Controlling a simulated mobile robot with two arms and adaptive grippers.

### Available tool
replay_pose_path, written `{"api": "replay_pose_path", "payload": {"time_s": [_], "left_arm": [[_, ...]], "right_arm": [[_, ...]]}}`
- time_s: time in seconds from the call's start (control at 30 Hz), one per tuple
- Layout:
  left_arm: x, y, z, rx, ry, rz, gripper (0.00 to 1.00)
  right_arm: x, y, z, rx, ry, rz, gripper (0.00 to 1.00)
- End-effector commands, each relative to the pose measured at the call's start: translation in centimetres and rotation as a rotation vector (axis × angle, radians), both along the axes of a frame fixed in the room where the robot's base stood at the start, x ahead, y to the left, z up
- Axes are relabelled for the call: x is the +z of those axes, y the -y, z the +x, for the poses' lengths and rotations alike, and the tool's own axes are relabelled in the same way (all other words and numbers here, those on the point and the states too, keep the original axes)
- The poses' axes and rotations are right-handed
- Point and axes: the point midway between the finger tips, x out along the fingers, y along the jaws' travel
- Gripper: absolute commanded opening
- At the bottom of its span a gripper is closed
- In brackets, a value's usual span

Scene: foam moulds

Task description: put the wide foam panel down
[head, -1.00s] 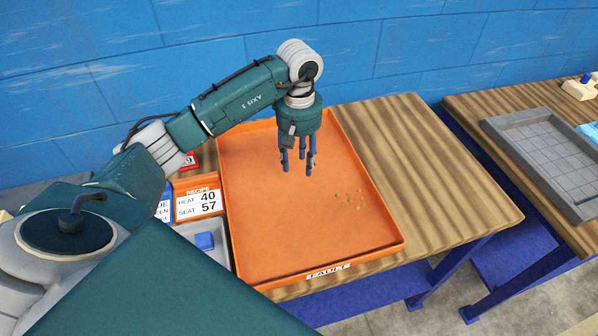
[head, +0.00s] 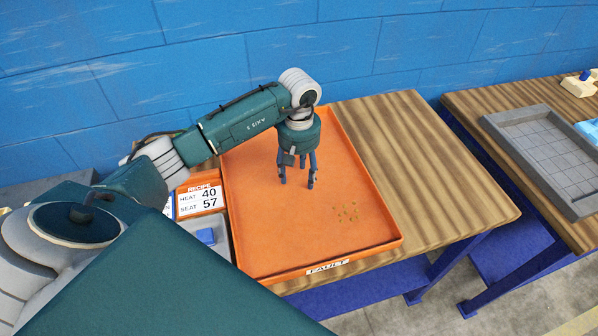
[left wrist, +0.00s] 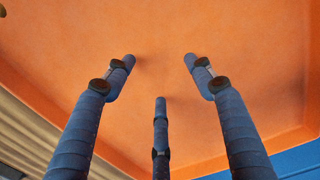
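My left gripper (head: 298,182) hangs fingers-down over the orange tray (head: 262,255) marked FAULT. In the left wrist view its three fingers (left wrist: 160,75) are spread apart, with nothing between them and only the orange tray floor (left wrist: 155,25) beyond. Whether the fingertips touch the floor is hard to tell. I see no wide foam panel in the tray or in the gripper. My right gripper is not in view.
Small yellowish crumbs (head: 346,212) lie in the tray. A second table holds a grey gridded tray (head: 500,128) and a cream piece (head: 578,86).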

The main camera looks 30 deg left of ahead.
Motion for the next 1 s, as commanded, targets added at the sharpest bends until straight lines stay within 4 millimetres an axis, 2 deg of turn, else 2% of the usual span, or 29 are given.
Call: {"api": "replay_pose_path", "payload": {"time_s": [0.3, 0.37, 0.47, 0.8, 1.0], "left_arm": [[0.4, 0.1, 0.0, 0.000, -0.001, -0.002, 0.59], [0.8, 0.0, 0.1, -0.001, 0.003, -0.001, 0.59], [2.3, 0.0, 0.2, -0.001, 0.006, 0.000, 0.59], [9.4, 0.0, 0.1, 0.000, 0.005, 0.000, 0.59], [11.7, 0.1, 0.0, 0.000, 0.001, -0.002, 0.59]], "right_arm": [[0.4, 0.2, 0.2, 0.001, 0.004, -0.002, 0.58], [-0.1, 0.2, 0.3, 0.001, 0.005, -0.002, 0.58], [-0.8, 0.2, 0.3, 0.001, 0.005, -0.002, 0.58], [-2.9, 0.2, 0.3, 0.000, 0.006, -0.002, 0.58], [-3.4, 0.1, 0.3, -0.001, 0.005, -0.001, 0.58]]}}
